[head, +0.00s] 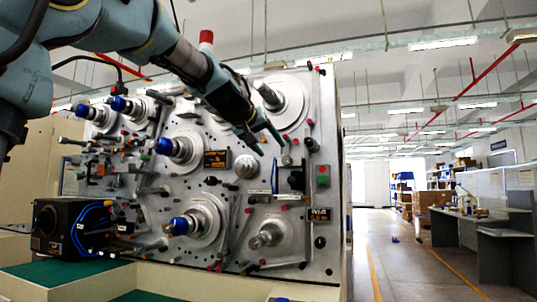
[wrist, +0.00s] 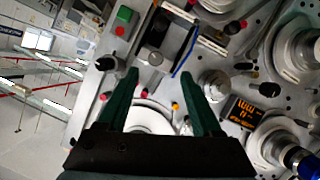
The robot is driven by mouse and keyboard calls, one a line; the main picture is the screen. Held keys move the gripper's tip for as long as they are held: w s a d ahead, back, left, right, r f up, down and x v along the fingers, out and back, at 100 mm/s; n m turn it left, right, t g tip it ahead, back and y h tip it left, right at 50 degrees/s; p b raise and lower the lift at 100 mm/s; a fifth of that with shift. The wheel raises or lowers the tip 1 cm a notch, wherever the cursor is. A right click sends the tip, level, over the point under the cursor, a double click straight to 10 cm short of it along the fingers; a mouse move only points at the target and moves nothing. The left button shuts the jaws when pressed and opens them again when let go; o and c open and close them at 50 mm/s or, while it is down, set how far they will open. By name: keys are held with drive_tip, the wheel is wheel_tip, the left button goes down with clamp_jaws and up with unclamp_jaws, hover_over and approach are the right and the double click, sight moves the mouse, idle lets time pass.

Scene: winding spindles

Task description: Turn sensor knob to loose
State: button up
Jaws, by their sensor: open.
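My gripper (head: 269,144) is in front of the upright metal panel (head: 225,205) of the winding machine. In the wrist view its two dark green fingers (wrist: 158,74) are spread apart with nothing between the tips. A small silver knob (wrist: 150,56) shows just beyond the fingertips, apart from them; it also shows in the head view (head: 287,160). A black knob (head: 311,145) sits to its right in the head view, and also in the wrist view (wrist: 105,64). I cannot tell which one is the sensor knob, and no setting mark is readable.
A green and red button box (head: 322,176) and a black box (head: 296,181) sit close by on the panel. Spindles (head: 196,222) with blue ends stick out from it. A lit orange display (head: 216,159) is left of the gripper. The aisle (head: 400,260) at right is open.

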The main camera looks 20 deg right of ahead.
sight(285, 159)
drive_tip(key=p+x, duration=0.1)
drive_tip(key=x, duration=0.2)
drive_tip(key=r+p+x, duration=0.1)
drive_tip(key=x, duration=0.3)
drive_tip(key=p+x, duration=0.1)
drive_tip(key=x, duration=0.2)
drive_tip(key=shift+w+d+r, duration=0.15)
drive_tip(key=shift+w+d, duration=0.15)
drive_tip(key=shift+d, duration=0.2)
clamp_jaws()
